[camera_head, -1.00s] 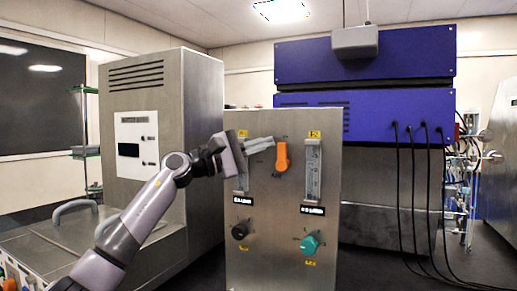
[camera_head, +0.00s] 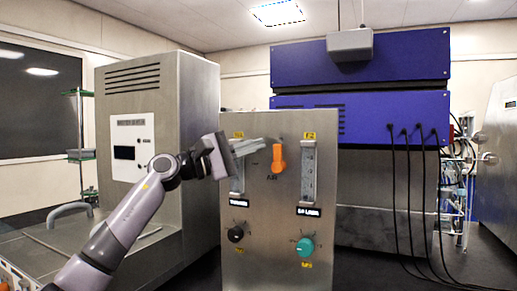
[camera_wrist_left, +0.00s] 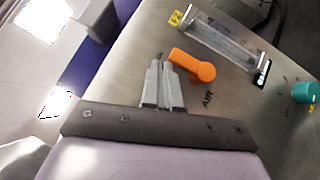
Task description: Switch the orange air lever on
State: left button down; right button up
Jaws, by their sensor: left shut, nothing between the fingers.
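The orange air lever (camera_head: 279,158) is on the upper front of the steel panel (camera_head: 262,205), above an "AIR" label. Its handle points upward from a round hub. In the left wrist view the lever (camera_wrist_left: 193,65) lies just right of my fingertips. My left gripper (camera_head: 262,143) comes in from the left, in front of the panel's left flowmeter, with its fingertips close to the upper left side of the handle. In the left wrist view the gripper (camera_wrist_left: 162,65) is shut and empty, its fingers side by side. I cannot tell whether they touch the handle. My right gripper is not in view.
A flowmeter (camera_head: 309,172) stands right of the lever; the left flowmeter (camera_head: 237,186) is partly hidden by my gripper. A black knob (camera_head: 236,234) and a teal knob (camera_head: 305,247) sit lower on the panel. A blue cabinet (camera_head: 400,65) stands behind.

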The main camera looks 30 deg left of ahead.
pick_arm(q)
jog(key=shift+b+v, duration=0.8)
jog(key=shift+v, duration=2.1)
jog(key=shift+w+a, duration=0.15)
jog(key=shift+f, duration=0.1)
